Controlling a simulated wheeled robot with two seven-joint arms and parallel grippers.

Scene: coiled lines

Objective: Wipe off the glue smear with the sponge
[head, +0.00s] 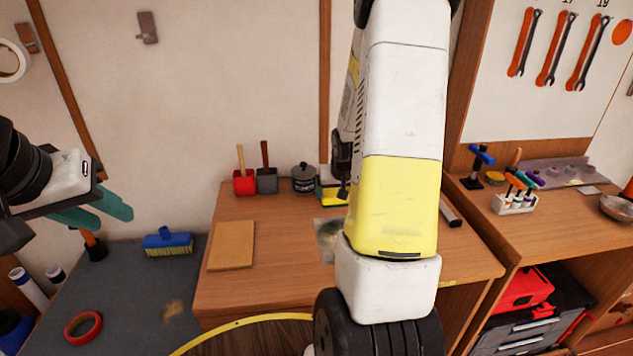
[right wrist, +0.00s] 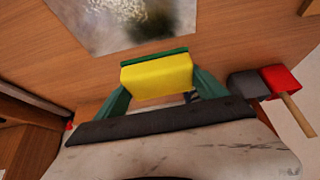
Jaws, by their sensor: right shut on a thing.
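The sponge (right wrist: 157,75), yellow with a green layer, is held between the teal fingers of my right gripper (right wrist: 155,88) in the right wrist view. In the head view the sponge (head: 328,192) shows at the bench's back, partly hidden by my right arm. A pale, mottled smear (right wrist: 130,15) lies on a grey plate on the bench, apart from the sponge in the right wrist view. In the head view my arm partly covers this plate (head: 328,240). My left gripper (head: 100,212) is at the left, empty, its teal fingers apart.
A brown board (head: 232,246) lies left of the plate. A red mallet (head: 244,182), a grey mallet (head: 266,181) and a dark pot (head: 303,179) stand behind. A blue brush (head: 168,243), red tape roll (head: 83,328) and brownish stain (head: 173,308) are on the grey surface.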

